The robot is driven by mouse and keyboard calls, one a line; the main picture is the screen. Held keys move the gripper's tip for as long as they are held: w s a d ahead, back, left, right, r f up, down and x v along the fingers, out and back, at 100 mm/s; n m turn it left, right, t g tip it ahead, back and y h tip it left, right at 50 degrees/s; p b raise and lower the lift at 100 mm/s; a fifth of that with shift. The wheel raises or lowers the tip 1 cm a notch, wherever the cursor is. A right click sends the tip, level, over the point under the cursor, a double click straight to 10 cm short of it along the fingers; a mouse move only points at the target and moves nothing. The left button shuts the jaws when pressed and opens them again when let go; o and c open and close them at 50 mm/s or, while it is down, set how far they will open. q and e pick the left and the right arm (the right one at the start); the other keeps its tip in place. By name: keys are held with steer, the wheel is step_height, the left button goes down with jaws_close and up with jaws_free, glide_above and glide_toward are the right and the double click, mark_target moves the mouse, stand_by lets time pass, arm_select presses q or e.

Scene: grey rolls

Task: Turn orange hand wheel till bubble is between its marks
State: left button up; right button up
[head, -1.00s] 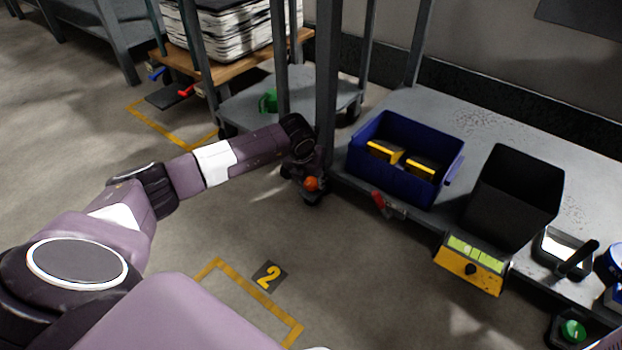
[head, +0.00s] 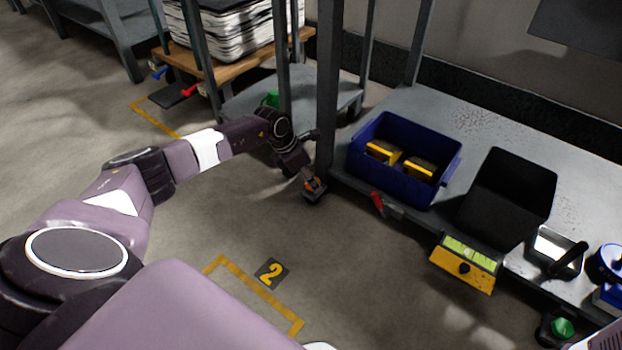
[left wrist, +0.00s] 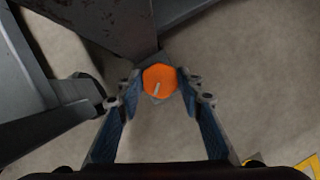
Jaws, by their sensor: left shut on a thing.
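The orange hand wheel (left wrist: 159,82) sits at the foot of the bench leg, with a pale pointer line on its top. It also shows in the head view (head: 314,185), partly covered by my gripper. My left gripper (left wrist: 160,84) is shut on the wheel, a fingertip on each side of it. In the head view my left gripper (head: 312,183) reaches down to the wheel from the left. The yellow level (head: 465,268) with green vial windows hangs at the bench's front edge. Its bubble is too small to place. My right gripper is not in view.
The grey bench (head: 480,130) carries a blue bin (head: 370,170) with yellow-and-black items and a black box (head: 507,195). A red lever (head: 377,202) sticks out from the bench's front edge. A trolley stands behind my left arm. The floor in front is mostly clear.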

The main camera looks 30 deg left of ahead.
arm_select(q)
steer(key=shift+m+g, duration=0.3)
steer(key=shift+m, duration=0.5)
steer(key=shift+h+b, duration=0.3)
steer(key=o, duration=1.1)
steer(key=shift+v, duration=5.95)
